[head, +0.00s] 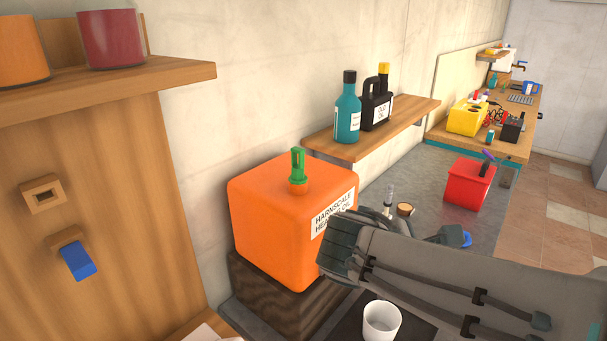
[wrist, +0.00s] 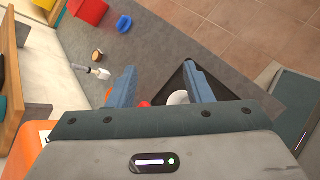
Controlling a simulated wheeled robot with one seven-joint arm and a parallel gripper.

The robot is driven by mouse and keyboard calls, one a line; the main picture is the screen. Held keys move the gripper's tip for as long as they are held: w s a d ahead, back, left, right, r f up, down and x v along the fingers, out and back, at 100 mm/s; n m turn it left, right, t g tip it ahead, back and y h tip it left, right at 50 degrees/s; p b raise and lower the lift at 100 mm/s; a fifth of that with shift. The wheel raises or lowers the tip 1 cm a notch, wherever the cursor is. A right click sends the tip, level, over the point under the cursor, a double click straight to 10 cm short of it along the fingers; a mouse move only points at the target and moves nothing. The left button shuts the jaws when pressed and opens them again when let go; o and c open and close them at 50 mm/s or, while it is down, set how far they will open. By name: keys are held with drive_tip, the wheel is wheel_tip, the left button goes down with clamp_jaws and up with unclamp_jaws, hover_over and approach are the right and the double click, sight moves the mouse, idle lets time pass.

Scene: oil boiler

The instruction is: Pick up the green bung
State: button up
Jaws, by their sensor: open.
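The green bung (head: 298,165) stands upright in the orange neck on top of the orange oil tank (head: 270,215) in the head view. The tank has a white label. In the wrist view only an edge of the tank (wrist: 32,135) shows at the lower left, and the bung is not seen. My gripper (wrist: 158,75) is open in the wrist view, with nothing held between its two blue-grey fingers. In the head view my arm reaches in from the right, beside the tank; the fingers are hidden there.
The tank sits on a dark wooden block (head: 275,300) against the wall. A white cup (head: 381,320) stands in front. A shelf (head: 375,128) with a teal bottle and a black jug is behind. A red box (head: 467,184) stands farther right. A wooden cabinet (head: 115,200) is left.

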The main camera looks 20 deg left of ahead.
drive_tip(key=s+a+r+n+t+y, duration=0.1)
drive_tip(key=a+r+n+t, duration=0.25)
drive_tip(key=a, duration=0.35)
drive_tip(key=s+a+r+n+t+y, duration=0.1)
drive_tip(key=a+r+n+t+y, duration=0.15)
drive_tip(key=a+n, duration=0.4)
drive_tip(key=n+t+y, duration=0.3)
drive_tip(key=n, duration=0.1)
approach(295, 159)
drive_tip(key=w, duration=0.2)
drive_tip(key=w+p, duration=0.1)
drive_tip(key=w, duration=0.1)
drive_tip(key=w+f, duration=0.1)
drive_tip(key=w, duration=0.1)
drive_tip(key=shift+a, duration=0.3)
drive_tip(key=shift+w+d+r+p, duration=0.15)
drive_tip(key=shift+w+p, duration=0.35)
drive_tip(key=shift+w, duration=0.85)
drive_tip(key=shift+w+r+p, duration=0.2)
drive_tip(key=shift+w+p, duration=0.3)
drive_tip(key=shift+w, duration=0.85)
clamp_jaws()
